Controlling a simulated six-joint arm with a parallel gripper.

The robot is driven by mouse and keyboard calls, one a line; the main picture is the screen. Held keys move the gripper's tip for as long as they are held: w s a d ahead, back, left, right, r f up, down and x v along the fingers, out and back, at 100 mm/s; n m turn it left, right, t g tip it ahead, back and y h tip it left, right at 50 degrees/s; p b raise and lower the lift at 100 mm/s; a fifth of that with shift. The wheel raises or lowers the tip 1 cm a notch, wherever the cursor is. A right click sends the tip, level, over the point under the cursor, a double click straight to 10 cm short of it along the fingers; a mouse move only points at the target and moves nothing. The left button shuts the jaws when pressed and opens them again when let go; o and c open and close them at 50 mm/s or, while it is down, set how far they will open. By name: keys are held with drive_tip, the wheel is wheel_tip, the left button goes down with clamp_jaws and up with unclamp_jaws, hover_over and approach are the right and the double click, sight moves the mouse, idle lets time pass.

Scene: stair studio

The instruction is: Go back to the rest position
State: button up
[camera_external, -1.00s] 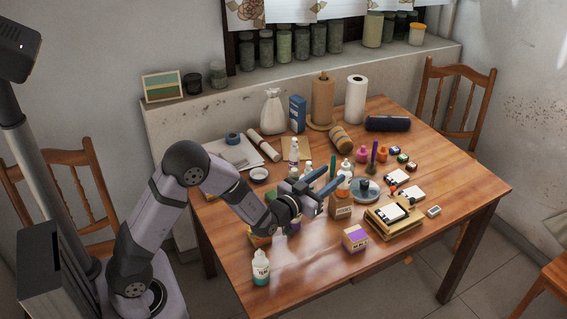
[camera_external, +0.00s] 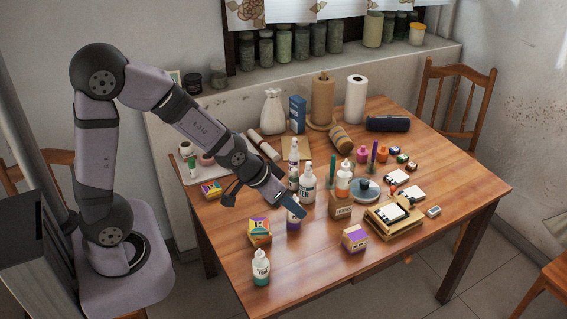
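I see nothing clearly held. A white and purple bottle (camera_external: 293,224) stands just below and behind the fingertips; they partly cover it, and I cannot tell whether they touch. My arm is raised at the left, its elbow high above its base, and its forearm slopes down to the right.
White bottles (camera_external: 308,184) stand close right of the gripper. A colourful box (camera_external: 260,230), a teal-based bottle (camera_external: 261,267) and a purple and yellow box (camera_external: 355,238) stand in front. The air above the table is clear.

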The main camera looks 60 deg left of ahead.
drive_tip(key=s+r+g+p, duration=0.3)
drive_tip(key=s+r+p, duration=0.1)
drive_tip(key=s, duration=0.5)
drive_tip(key=s+r+m+g+p, duration=0.1)
drive_tip(key=s+r+g+p, duration=0.2)
drive_tip(key=s, duration=0.7)
drive_tip(key=shift+s+d+r+g+p, duration=0.15)
drive_tip(key=shift+d+r+g+p, duration=0.3)
drive_tip(key=shift+r, duration=0.4)
